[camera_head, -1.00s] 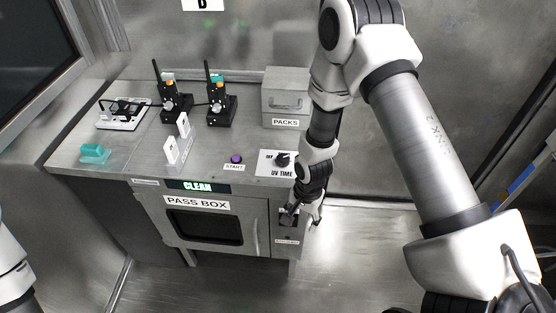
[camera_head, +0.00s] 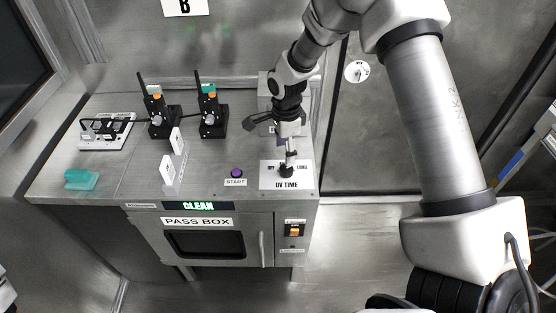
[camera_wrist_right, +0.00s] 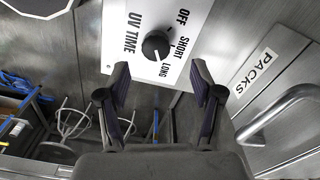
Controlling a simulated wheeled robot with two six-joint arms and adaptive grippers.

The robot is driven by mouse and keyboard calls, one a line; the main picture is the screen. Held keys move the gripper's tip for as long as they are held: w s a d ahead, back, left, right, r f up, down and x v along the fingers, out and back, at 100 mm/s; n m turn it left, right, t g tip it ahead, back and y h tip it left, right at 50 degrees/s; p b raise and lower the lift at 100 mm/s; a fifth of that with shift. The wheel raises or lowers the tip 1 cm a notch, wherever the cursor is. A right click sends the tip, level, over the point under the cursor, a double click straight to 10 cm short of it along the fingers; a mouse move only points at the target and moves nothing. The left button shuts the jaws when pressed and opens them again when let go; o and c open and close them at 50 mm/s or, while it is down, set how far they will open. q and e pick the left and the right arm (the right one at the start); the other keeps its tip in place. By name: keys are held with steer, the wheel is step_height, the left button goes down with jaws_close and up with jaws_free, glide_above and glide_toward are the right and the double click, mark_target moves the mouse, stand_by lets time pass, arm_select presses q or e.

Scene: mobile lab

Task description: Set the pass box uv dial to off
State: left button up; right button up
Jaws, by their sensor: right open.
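The black round UV dial (camera_head: 287,171) sits on a white UV TIME plate (camera_head: 268,183) on top of the pass box (camera_head: 150,219). In the right wrist view the dial (camera_wrist_right: 155,45) shows a white mark that seems to point toward LONG, away from OFF. My right gripper (camera_head: 284,146) is over the dial plate. In its wrist view the open fingers (camera_wrist_right: 160,76) are spread apart, with the dial ahead between and beyond them, and nothing is held. My left gripper is out of view.
A purple START button (camera_head: 236,173) is left of the dial plate. A grey PACKS box (camera_wrist_right: 285,95) is close beside the right gripper. Two black radios (camera_head: 212,118), a white card stand (camera_head: 172,170) and a teal block (camera_head: 81,179) stand further left.

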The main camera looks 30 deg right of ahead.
mark_target(287, 168)
steer(key=f, duration=0.3)
steer(key=f+p, duration=0.1)
steer(key=f, duration=0.3)
steer(key=shift+s+d, duration=0.1)
steer(key=shift+s, duration=0.25)
steer(key=c, duration=1.1)
